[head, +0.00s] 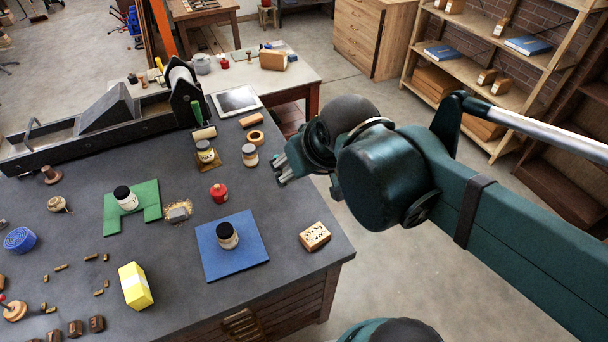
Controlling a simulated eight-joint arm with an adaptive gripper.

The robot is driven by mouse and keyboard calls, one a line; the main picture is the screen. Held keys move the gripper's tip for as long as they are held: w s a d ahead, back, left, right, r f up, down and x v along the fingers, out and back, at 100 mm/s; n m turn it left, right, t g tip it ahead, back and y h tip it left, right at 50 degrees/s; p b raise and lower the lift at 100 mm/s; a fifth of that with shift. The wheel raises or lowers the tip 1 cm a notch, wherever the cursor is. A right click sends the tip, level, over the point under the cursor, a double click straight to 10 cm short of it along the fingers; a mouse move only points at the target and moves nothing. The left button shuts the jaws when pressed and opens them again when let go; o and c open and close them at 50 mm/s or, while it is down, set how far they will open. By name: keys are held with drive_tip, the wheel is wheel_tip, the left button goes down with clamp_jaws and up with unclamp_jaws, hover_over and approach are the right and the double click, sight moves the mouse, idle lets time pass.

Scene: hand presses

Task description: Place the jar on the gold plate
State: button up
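A jar with a black lid and pale label (228,237) stands upright on a blue mat. A similar jar (126,198) stands on a green mat. Another dark-lidded jar (206,152) with a yellowish label stands on a small gold-brown square plate (213,165). A jar with a tan lid (250,157) stands to its right. A second gold, speckled flat piece (177,203) lies mid-table with a grey block on it; I cannot tell which is the gold plate meant.
A red bottle (218,193), a carved wooden block (314,236), a yellow box (135,286) and a wooden ring (256,137) stand on the dark table (180,265). A long black press (110,125) fills the back left.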

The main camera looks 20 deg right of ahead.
drive_tip(key=shift+s+d+f, duration=0.2)
drive_tip(key=shift+s+f, duration=0.45)
drive_tip(key=shift+s, duration=0.3)
